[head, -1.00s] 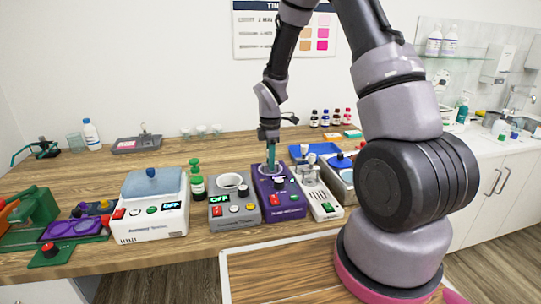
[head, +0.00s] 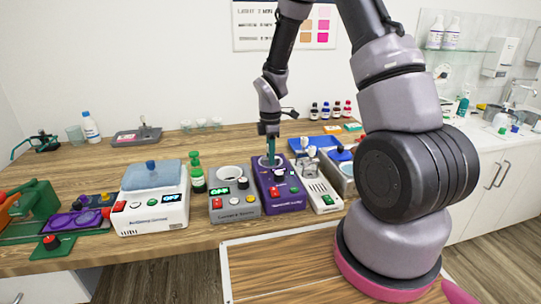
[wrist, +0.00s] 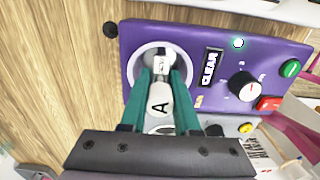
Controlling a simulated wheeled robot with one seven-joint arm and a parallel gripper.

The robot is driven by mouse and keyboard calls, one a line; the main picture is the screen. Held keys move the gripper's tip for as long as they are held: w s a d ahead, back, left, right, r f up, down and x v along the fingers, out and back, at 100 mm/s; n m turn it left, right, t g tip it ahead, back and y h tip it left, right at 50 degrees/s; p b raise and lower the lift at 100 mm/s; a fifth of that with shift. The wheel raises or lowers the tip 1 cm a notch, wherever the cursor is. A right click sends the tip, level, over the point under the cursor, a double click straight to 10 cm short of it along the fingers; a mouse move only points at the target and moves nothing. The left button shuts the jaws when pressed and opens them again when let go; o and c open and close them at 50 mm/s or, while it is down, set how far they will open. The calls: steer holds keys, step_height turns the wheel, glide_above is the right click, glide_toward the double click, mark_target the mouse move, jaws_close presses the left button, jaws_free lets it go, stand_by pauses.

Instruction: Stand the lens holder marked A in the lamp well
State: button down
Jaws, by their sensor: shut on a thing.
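My gripper (wrist: 161,74), with teal fingers, is shut on a pale lens holder (wrist: 158,104) marked with a black A. In the wrist view the holder's far end lies inside the outline of a pale round well (wrist: 137,72) in a purple box (wrist: 210,32). How deep it sits cannot be told. In the head view my gripper (head: 272,150) points down at the well at the back of the purple box (head: 290,203). The fingers hide the holder there. The box has a small display reading CLEAR (wrist: 211,67), a knob and coloured buttons.
A grey box (head: 235,208) with an open round well stands close on the left. A white slotted box (head: 322,195) stands close on the right. A white device with a blue lid (head: 152,174) is further left. The wooden bench behind the boxes is mostly clear.

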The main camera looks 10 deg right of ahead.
steer(key=shift+f, duration=0.15)
steer(key=shift+c, duration=1.7)
jaws_free()
steer(key=shift+r, duration=3)
steer(key=shift+d+r, duration=0.1)
steer(key=shift+r, duration=0.15)
steer(key=s+d+r+m+t, duration=0.25)
steer(key=r+m, duration=0.25)
steer(key=r, duration=0.4)
steer(key=s+d+r+m+t, duration=0.15)
steer(key=s+r+m, duration=0.3)
steer(key=r, duration=0.45)
steer(key=s+d+r+m+t+y, duration=0.1)
steer(key=s+r+m+t+y, duration=0.1)
steer(key=s+r+m, duration=0.9)
steer(key=s+m+t, duration=0.1)
steer(key=s, duration=0.3)
steer(key=shift+s+d+r+m, duration=0.2)
steer(key=shift+d+r+m, duration=0.1)
steer(key=shift+r+m, duration=0.05)
